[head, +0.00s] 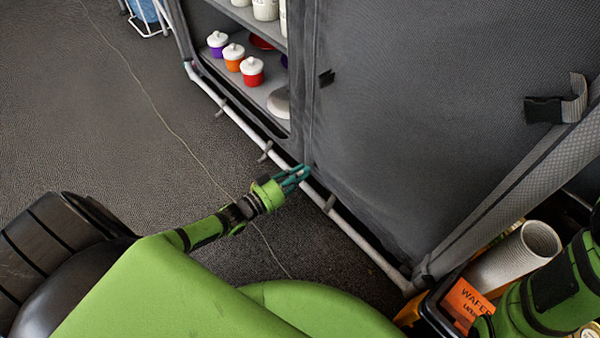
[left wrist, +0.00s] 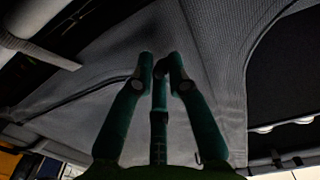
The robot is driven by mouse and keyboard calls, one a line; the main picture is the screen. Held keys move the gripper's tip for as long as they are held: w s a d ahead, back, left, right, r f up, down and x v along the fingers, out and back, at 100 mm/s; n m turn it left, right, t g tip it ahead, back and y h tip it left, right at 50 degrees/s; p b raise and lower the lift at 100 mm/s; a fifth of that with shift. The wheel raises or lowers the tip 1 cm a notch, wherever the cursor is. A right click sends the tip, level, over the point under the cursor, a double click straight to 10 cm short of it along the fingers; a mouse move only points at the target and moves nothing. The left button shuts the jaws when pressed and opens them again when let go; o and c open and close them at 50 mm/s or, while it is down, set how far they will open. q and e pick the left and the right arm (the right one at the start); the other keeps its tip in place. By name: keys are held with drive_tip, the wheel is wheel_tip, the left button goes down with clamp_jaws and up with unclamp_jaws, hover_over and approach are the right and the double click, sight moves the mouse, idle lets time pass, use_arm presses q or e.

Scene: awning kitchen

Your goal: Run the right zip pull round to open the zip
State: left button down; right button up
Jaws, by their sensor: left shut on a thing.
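The grey fabric cupboard front (head: 400,120) has a closed right panel, and its left section is open onto shelves. My left gripper (head: 305,171) is at the bottom of the upright edge between the two, just above the white frame tube. Its teal fingers are closed together at the fabric in the left wrist view (left wrist: 161,62). They are shut on the right zip pull, which is small and mostly hidden between the fingertips. A dark zip seam (left wrist: 85,93) runs left from the fingertips in the left wrist view. My right gripper is out of sight.
A white frame tube (head: 355,240) runs along the cupboard's base. Lidded pots (head: 233,56) stand on the shelf. A black strap buckle (head: 543,110) hangs on the right panel. A crate with an orange wafer packet (head: 468,302) stands at lower right. The floor at left is mostly clear.

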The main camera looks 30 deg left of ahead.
use_arm(q)
drive_tip(key=shift+w+a+r, duration=0.15)
drive_tip(key=shift+w+a, duration=0.05)
drive_tip(key=shift+a, duration=0.3)
drive_tip(key=c, duration=1.3)
unclamp_jaws()
drive_tip(key=shift+a, duration=0.15)
drive_tip(key=shift+c, duration=0.2)
drive_tip(key=shift+s, duration=0.15)
drive_tip(key=v, duration=1.1)
drive_tip(key=shift+s, duration=0.4)
drive_tip(key=shift+w, duration=0.1)
